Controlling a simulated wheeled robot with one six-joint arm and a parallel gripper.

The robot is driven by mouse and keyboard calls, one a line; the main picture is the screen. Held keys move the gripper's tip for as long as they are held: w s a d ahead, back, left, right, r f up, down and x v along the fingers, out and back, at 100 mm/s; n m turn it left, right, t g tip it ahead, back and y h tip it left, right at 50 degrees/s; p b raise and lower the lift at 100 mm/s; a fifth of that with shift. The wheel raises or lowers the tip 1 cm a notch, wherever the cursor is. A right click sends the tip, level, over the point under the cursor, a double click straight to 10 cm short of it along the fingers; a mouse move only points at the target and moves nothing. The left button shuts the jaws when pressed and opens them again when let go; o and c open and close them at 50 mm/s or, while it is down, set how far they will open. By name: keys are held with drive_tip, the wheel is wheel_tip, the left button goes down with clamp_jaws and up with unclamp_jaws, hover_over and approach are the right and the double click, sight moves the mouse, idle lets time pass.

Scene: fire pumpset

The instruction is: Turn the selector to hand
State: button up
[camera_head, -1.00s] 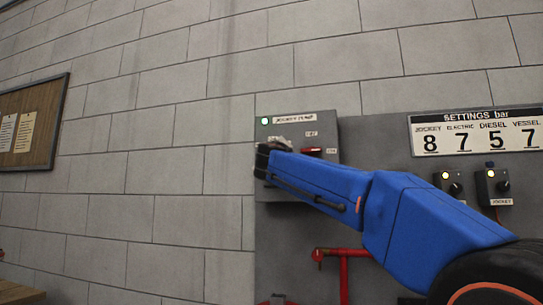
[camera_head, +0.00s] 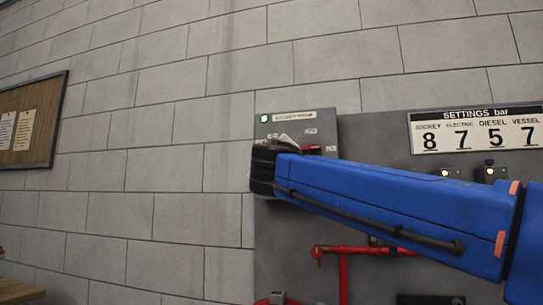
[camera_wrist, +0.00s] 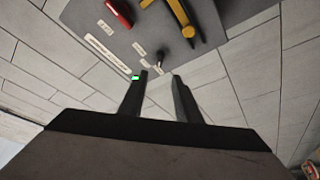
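The selector, a small black knob (camera_wrist: 161,57), is on the grey jockey pump panel in the wrist view, with small white labels around it. My gripper (camera_wrist: 159,76) is open, its two dark fingers apart with a clear gap between the tips. The knob appears just beyond the gap; I cannot tell how far away in depth. In the head view, the dark end of my gripper (camera_head: 265,167) is at the lower left of the jockey pump box (camera_head: 285,128). It hides the selector there, and the fingers cannot be made out.
The panel carries a red part (camera_wrist: 118,12), a yellow handle (camera_wrist: 181,14) and a green lamp (camera_wrist: 135,77) close to the left finger. A settings board (camera_head: 476,132) hangs at the right. Red pipework (camera_head: 343,262) is below my arm.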

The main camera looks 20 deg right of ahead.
drive_tip(key=shift+v, duration=0.95)
drive_tip(key=shift+f, duration=0.1)
drive_tip(key=s+d+f+m+g+y, duration=0.1)
drive_tip(key=s+d+f+g, duration=0.15)
drive_tip(key=f, duration=0.95)
drive_tip(key=s+d+f+m+g, duration=0.15)
drive_tip(key=s+f+g, duration=0.25)
drive_tip(key=f, duration=0.8)
drive_tip(key=s+d+f+m+g+y, duration=0.1)
drive_tip(key=s+d+f+g, duration=0.25)
drive_tip(key=f, duration=0.85)
drive_tip(key=s+a+f+m+g+y, duration=0.1)
drive_tip(key=s+a+f+g+y, duration=0.1)
drive_tip(key=s+f, duration=0.7)
drive_tip(key=s+a+f+m+g+y, duration=0.1)
drive_tip(key=s+a+f+g+y, duration=0.1)
drive_tip(key=s+f, duration=0.7)
wheel_tip(320, 180, down, 8)
drive_tip(key=a+y, duration=0.1)
drive_tip(key=a, duration=0.1)
drive_tip(key=shift+s+a+f+g+y, duration=0.2)
drive_tip(key=shift+a+g+y, duration=0.1)
drive_tip(key=shift+a+g, duration=0.1)
